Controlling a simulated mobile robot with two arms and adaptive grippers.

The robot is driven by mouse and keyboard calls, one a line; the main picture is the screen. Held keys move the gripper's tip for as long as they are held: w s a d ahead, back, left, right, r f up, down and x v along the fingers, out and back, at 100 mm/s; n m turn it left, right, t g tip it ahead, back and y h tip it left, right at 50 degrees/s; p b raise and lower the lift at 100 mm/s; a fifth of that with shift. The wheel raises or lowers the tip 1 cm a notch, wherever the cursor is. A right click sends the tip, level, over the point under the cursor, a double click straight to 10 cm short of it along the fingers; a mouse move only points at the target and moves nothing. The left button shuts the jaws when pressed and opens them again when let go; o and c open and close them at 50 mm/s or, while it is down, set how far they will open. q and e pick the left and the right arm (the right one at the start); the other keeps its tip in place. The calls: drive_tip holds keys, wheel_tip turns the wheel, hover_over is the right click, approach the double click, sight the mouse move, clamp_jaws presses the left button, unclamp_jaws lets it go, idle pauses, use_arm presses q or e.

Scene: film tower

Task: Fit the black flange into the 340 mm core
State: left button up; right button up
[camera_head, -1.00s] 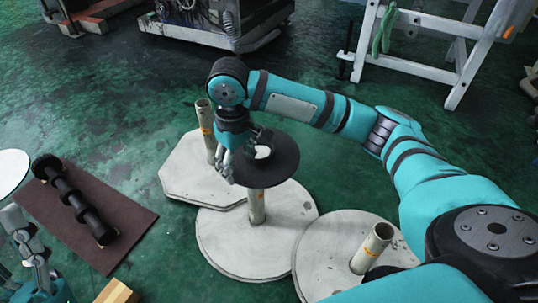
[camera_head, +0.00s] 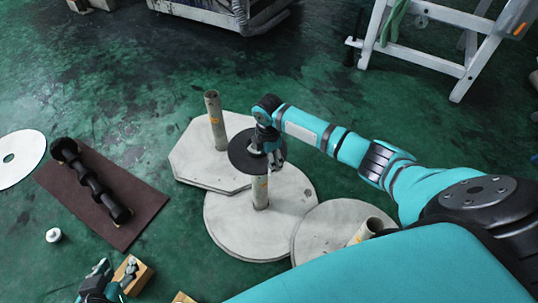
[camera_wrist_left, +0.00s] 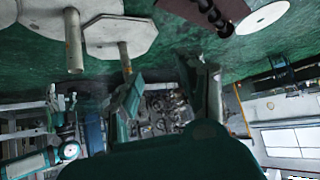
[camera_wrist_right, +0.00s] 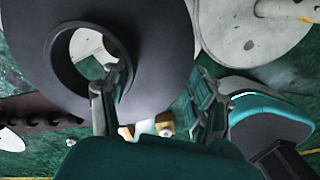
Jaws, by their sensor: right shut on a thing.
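The black flange (camera_head: 243,152) is a thin dark disc with a raised ring around its hole. My right gripper (camera_head: 273,159) is shut on it and holds it above a pale upright core (camera_head: 260,193) with an orange label. The flange hides that core's top, so I cannot tell if they touch. In the right wrist view the flange (camera_wrist_right: 155,40) fills the upper left, and pale surface shows through its hole. Two other cores stand behind (camera_head: 215,120) and at front right (camera_head: 366,231). Lengths are unreadable. My left gripper (camera_wrist_left: 172,78) is open and empty.
The cores stand on overlapping pale bases, one octagonal (camera_head: 190,165). A brown mat (camera_head: 145,205) with a black stepped shaft (camera_head: 92,182) lies left, near a white disc (camera_head: 22,150). A small box (camera_head: 143,278) is beside my left gripper. A white trestle (camera_head: 430,60) stands behind.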

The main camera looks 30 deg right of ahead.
drive_tip(key=shift+f, duration=0.15)
drive_tip(key=shift+d, duration=0.1)
drive_tip(key=shift+f+b, duration=0.8)
drive_tip(key=shift+b, duration=0.1)
use_arm(q)
drive_tip(key=w+d+r+t+h+b, duration=0.1)
drive_tip(key=w+d+r+t, duration=0.15)
drive_tip(key=r+t, duration=0.2)
drive_tip(key=w+d+r+t+h, duration=0.1)
drive_tip(key=w+r+t, duration=0.25)
drive_tip(key=r, duration=0.25)
use_arm(e)
drive_tip(key=shift+f, duration=0.6)
use_arm(q)
drive_tip(key=s+r+t+h+b, duration=0.3)
drive_tip(key=r+t, duration=0.5)
drive_tip(key=r, duration=0.5)
drive_tip(key=shift+s+d+m+t+h+b, duration=0.3)
drive_tip(key=shift+s+h+b, duration=0.1)
drive_tip(key=shift+s, duration=0.3)
use_arm(e)
drive_tip(key=shift+f, duration=1.45)
use_arm(q)
drive_tip(key=shift+w, duration=0.25)
